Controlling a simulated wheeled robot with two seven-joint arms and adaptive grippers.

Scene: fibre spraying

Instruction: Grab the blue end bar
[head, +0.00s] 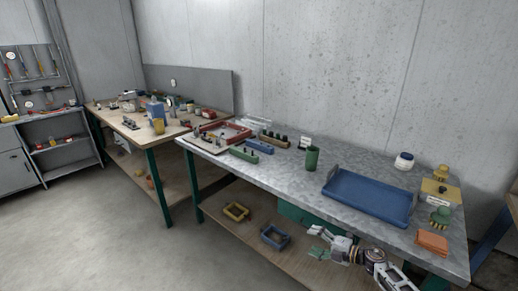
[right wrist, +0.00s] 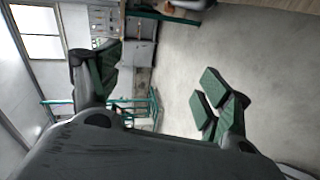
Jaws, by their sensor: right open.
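A small blue bar (head: 259,146) lies on the grey metal-topped table, between a green bar (head: 244,154) and a brownish bar (head: 273,140) with dark pegs. I cannot tell for sure that it is the blue end bar. My right gripper (head: 317,243) is low at the front of this table, well to the right of the bars and apart from them. Its green-padded fingers are spread and empty, as the right wrist view (right wrist: 160,88) also shows. My left gripper is not in view.
The metal table (head: 290,176) also bears a blue tray (head: 368,198), a green cup (head: 312,158), a red tray (head: 222,132) and a white jar (head: 403,161). Yellow (head: 236,211) and blue (head: 275,237) frames lie on its lower shelf. Floor at left is clear.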

